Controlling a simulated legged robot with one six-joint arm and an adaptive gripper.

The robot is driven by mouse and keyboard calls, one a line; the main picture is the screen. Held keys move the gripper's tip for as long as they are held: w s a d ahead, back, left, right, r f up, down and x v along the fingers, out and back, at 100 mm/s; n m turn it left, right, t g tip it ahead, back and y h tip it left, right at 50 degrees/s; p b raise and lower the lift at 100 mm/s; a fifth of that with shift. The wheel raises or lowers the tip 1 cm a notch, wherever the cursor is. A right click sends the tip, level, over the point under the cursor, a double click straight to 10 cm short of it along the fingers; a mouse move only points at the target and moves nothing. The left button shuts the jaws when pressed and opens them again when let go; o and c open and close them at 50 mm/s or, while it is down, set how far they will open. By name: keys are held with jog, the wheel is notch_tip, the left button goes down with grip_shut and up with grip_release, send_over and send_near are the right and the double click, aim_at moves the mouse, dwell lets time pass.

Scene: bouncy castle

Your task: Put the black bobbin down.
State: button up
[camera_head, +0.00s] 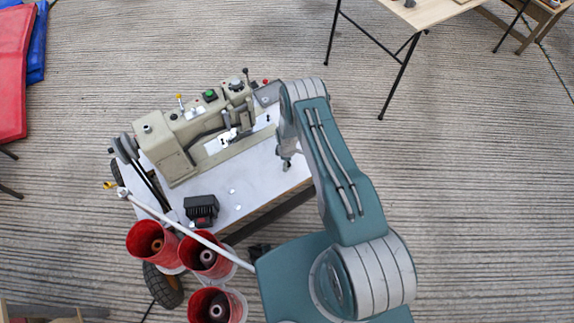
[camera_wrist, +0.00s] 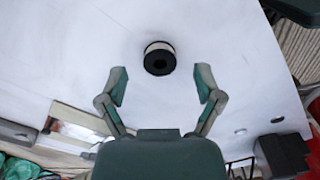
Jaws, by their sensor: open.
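The black bobbin (camera_wrist: 159,60) shows in the wrist view as a short cylinder with a pale band and a dark near face. It appears to rest on the white tabletop (camera_wrist: 60,50), just beyond my fingertips. My gripper (camera_wrist: 161,84) is open, with its two fingers spread wide to either side and nothing between them. The bobbin is apart from both fingers. In the head view my gripper (camera_head: 288,160) is low over the right part of the white table (camera_head: 240,185), partly covered by my arm. I cannot make out the bobbin there.
A beige sewing machine (camera_head: 190,138) stands along the table's back. A black box (camera_head: 201,208) sits near the front edge. Red buckets (camera_head: 150,243) holding spools stand at the front left, with a pale rod (camera_head: 190,232) above them. A wooden table (camera_head: 425,10) is at the back right.

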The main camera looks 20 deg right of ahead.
jog(key=shift+f, duration=0.75)
jog(key=c, duration=0.9)
